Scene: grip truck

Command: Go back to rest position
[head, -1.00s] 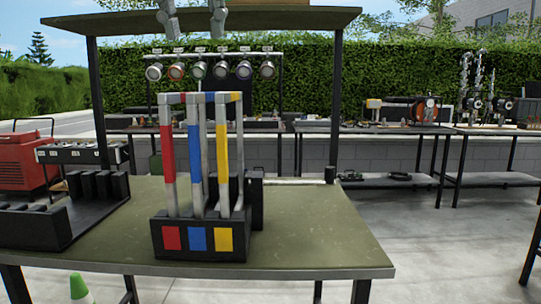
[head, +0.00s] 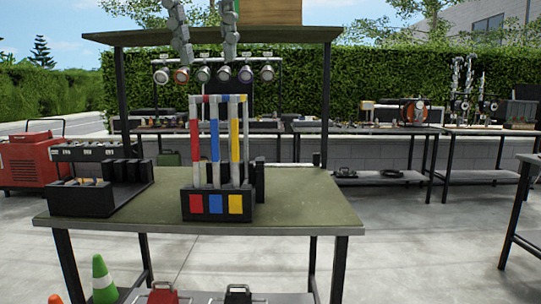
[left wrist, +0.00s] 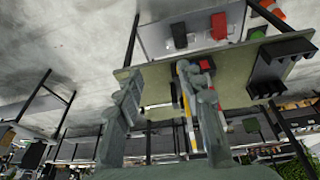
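My left gripper (head: 208,62) hangs at the top of the head view. Its two grey segmented fingers point down and stand well apart, in front of the upper board. In the left wrist view the same fingers (left wrist: 163,72) are spread with nothing between them. The green work table (head: 290,205) is below and in front, apart from the gripper. On it stands a black holder (head: 218,214) with upright red, blue and yellow striped bars. My right gripper is in neither current view.
A black rack (head: 80,200) sits at the table's left. An upper board (head: 285,36) with a brown box (head: 272,10) spans above. A traffic cone (head: 104,280) stands at front left. Another table (head: 525,240) edges in at right. The concrete floor between is clear.

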